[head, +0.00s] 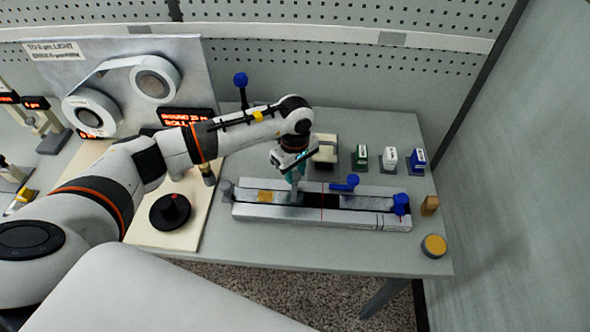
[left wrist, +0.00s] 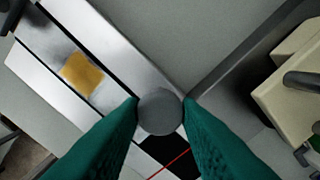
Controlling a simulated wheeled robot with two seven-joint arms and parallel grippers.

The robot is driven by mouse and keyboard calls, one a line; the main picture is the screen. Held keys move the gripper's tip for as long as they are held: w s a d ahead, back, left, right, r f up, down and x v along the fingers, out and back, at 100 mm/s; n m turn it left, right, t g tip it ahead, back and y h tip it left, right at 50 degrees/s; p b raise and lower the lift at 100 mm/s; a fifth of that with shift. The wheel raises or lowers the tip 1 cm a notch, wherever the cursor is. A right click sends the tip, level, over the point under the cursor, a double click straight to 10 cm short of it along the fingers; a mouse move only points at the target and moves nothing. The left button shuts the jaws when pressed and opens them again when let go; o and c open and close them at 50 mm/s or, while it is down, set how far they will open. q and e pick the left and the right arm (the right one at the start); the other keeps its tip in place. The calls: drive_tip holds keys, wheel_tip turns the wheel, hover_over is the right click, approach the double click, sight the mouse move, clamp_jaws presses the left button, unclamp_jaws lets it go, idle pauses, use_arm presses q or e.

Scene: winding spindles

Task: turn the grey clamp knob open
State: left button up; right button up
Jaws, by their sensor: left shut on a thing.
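The grey clamp knob (left wrist: 160,112) shows in the left wrist view as a round grey top between two green fingertips. My left gripper (left wrist: 161,103) is shut on it, one finger on each side. In the head view my left gripper (head: 294,180) points down over the middle-left of the long metal splicing block (head: 320,215); it mostly hides the knob there. A yellow-tan patch (head: 265,196) lies on the block left of the gripper and also shows in the left wrist view (left wrist: 82,74). My right gripper is not in view.
A blue-handled lever (head: 346,184) and a blue knob (head: 401,204) sit on the block to the right. Green (head: 360,156), white (head: 389,159) and blue (head: 417,160) small items stand behind. A cream device (head: 325,152) is close behind the gripper. A black disc (head: 171,211) lies left.

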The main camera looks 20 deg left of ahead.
use_arm(q)
drive_tip(key=n+b, duration=0.3)
drive_tip(key=shift+f, duration=0.15)
drive_tip(key=n+b, duration=0.3)
drive_tip(key=n, duration=0.2)
drive_tip(key=shift+n+b, duration=0.4)
drive_tip(key=n+b, duration=0.2)
drive_tip(key=n, duration=0.2)
drive_tip(key=shift+r+n+b, duration=0.2)
drive_tip(key=shift+n+b, duration=0.9)
drive_tip(key=shift+n, duration=1.4)
drive_tip(key=o, duration=1)
drive_tip(key=shift+c, duration=0.2)
